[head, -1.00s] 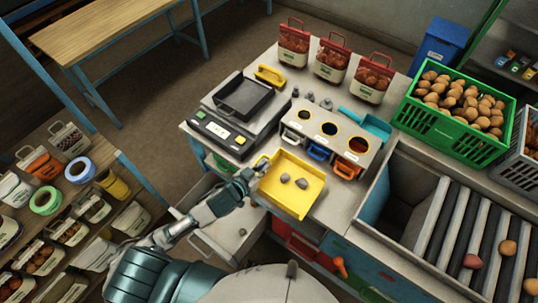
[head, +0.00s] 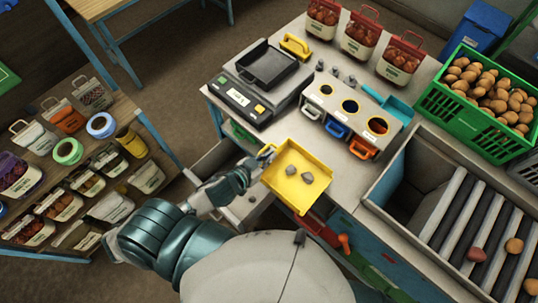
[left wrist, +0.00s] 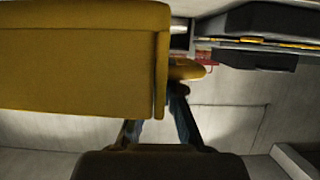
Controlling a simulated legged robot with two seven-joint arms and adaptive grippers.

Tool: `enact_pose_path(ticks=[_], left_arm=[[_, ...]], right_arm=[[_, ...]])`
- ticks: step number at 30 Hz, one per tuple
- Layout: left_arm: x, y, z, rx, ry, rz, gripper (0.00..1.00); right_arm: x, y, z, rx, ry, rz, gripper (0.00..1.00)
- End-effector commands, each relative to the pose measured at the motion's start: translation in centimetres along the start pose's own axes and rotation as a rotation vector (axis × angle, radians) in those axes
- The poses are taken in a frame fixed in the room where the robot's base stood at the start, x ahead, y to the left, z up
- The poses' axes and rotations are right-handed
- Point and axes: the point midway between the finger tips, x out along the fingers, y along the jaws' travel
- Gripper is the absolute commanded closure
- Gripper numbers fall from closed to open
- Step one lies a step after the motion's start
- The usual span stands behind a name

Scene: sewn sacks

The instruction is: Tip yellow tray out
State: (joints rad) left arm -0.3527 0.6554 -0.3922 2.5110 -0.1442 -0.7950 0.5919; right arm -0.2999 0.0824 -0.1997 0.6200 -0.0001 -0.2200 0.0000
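The yellow tray (head: 290,190) is at the front edge of the bench in the head view, its front part overhanging that edge. My left gripper (head: 264,157) is at the tray's left side. Whether the tray touches the bench is unclear. My right gripper is not in view.
An open pale drawer (head: 213,165) lies below the tray's left side, with a small stone in it. A sorting box with three round holes (head: 345,110) and a scale (head: 255,85) stand behind. A roller conveyor (head: 450,220) is at right, shelves of sacks at left.

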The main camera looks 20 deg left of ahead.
Motion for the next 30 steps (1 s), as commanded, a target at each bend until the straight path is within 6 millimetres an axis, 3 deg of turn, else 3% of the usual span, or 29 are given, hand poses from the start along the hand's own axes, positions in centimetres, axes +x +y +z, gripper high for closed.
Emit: enact_pose_path(ticks=[5,15,26,30], left_arm=[[0.0,0.0,-0.1,-0.002,0.001,0.001,1.0],[-0.5,0.0,-1.1,-0.134,0.003,0.056,1.0],[-0.3,-0.1,-1.1,-0.147,0.005,0.058,1.0],[0.7,-1.0,-1.8,-0.155,0.019,0.014,1.0]], right_arm=[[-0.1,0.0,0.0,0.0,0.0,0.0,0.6],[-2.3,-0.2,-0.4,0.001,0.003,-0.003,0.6],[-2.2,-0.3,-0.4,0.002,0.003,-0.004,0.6],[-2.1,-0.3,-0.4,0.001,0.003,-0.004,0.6]])
